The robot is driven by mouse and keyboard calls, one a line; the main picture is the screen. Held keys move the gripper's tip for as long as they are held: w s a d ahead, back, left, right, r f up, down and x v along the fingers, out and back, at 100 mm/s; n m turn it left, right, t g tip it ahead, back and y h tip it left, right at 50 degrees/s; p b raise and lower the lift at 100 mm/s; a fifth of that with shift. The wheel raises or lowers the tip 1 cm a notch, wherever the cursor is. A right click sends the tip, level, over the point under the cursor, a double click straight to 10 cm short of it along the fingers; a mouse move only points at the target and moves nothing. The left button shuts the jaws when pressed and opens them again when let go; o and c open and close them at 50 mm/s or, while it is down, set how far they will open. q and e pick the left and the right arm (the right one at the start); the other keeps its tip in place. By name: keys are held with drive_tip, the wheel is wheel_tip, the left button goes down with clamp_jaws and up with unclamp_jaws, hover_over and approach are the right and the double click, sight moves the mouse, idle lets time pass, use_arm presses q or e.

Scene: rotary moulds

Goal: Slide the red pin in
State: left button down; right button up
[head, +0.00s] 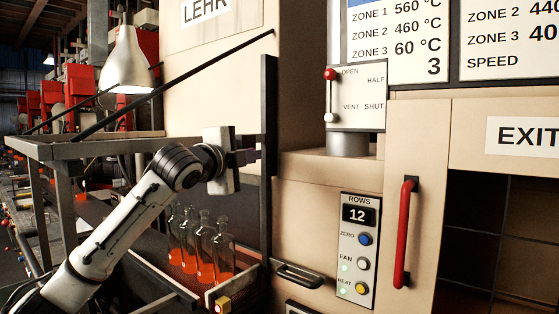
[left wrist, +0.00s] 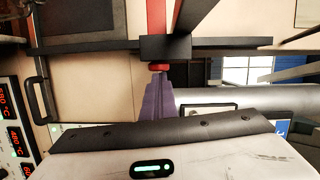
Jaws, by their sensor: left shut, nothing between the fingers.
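In the head view my left gripper (head: 247,156) points right, with its dark fingers close to a black upright post (head: 269,110). In the left wrist view its purple fingers (left wrist: 158,98) are shut together with nothing between them. Their tips are at a small red knob, which I take as the red pin's head (left wrist: 158,67). I cannot tell whether they touch it. The knob sits against a black block (left wrist: 165,48) on a dark bar, and the pin's shaft is hidden. I cannot make out the pin in the head view. My right gripper is not in view.
Several bottles with orange bottoms (head: 205,250) stand on a conveyor below my left gripper. A lamp (head: 130,62) hangs above a grey metal frame (head: 75,150). A panel with buttons (head: 358,250) and a red door handle (head: 404,234) are to the right.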

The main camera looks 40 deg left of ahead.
use_arm(q)
drive_tip(key=shift+a+r, duration=0.15)
drive_tip(key=shift+a, duration=0.15)
drive_tip(key=s+d+b, duration=0.1)
drive_tip(key=s+d, duration=0.6)
drive_tip(key=s, duration=0.2)
drive_tip(key=shift+s+r+b, duration=0.2)
drive_tip(key=shift+s+b, duration=0.1)
drive_tip(key=shift+b, duration=0.05)
idle(0.4)
